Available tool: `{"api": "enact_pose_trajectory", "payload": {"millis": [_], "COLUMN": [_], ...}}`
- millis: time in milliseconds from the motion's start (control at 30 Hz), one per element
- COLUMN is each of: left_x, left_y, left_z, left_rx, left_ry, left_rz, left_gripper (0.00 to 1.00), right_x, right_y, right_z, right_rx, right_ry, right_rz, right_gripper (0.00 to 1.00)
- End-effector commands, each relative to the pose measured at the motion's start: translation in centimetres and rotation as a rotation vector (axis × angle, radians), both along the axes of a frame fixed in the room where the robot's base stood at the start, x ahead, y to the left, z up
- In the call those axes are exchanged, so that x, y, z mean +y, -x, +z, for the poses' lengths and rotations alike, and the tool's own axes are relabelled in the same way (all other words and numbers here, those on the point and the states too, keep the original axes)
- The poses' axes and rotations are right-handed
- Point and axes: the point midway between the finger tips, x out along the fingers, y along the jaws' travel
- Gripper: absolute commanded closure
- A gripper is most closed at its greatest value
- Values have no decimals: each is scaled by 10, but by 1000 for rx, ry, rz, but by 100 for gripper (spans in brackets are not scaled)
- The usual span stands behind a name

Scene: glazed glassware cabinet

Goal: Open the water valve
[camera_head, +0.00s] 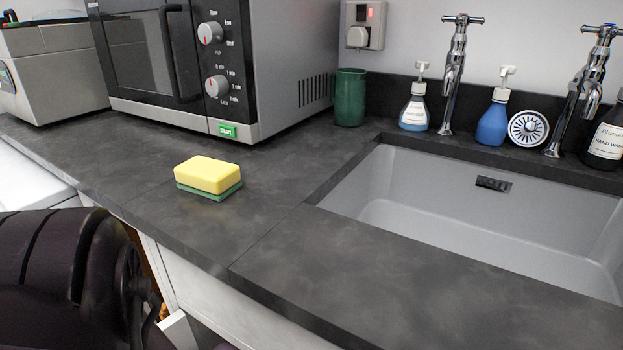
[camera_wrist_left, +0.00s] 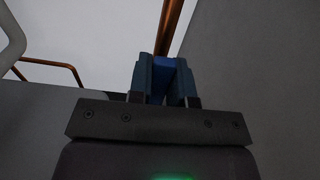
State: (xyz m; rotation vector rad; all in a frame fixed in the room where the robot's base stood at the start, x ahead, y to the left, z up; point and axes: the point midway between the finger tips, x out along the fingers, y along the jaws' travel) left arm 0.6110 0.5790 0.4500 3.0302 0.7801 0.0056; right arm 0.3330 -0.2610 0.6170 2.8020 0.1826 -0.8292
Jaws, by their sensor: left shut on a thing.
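In the left wrist view, my left gripper (camera_wrist_left: 164,78) is closed on a blue part, apparently the water valve's handle (camera_wrist_left: 164,68), between its two dark blue-grey fingers. A copper pipe (camera_wrist_left: 172,24) rises right behind the blue part. How far the handle is turned cannot be told from this view. In the head view, my dark left arm reaches down at the lower left, in front of the counter, and its gripper is hidden. My right gripper is in neither view.
In the left wrist view, a grey wall (camera_wrist_left: 260,80) stands close on the right and another copper pipe (camera_wrist_left: 55,65) runs at the left. In the head view, the counter (camera_head: 140,160) holds a sponge (camera_head: 208,176) and microwave (camera_head: 180,65). The sink (camera_head: 480,215) is at the right.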

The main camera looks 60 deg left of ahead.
Motion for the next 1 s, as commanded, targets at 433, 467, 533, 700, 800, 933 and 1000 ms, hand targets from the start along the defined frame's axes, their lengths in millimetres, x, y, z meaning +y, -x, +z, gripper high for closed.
{"api": "enact_pose_trajectory", "payload": {"millis": [433,467,533,700,800,933,1000], "left_x": [1,1,1,1,1,1,1], "left_y": [2,2,2,2,1,1,1], "left_z": [-1,-1,-1,-1,-1,0,0], "left_rx": [18,17,18,17,16,15,15], "left_ry": [-27,-27,-27,-26,-25,-25,-25], "left_rz": [0,0,0,0,0,0,0], "left_gripper": [100,100,100,60,55,55,55], "right_x": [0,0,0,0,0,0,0], "right_y": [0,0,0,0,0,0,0], "right_z": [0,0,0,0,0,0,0], "right_rx": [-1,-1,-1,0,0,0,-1], "right_ry": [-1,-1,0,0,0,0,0], "right_rz": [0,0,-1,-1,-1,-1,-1], "right_gripper": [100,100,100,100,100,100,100]}}
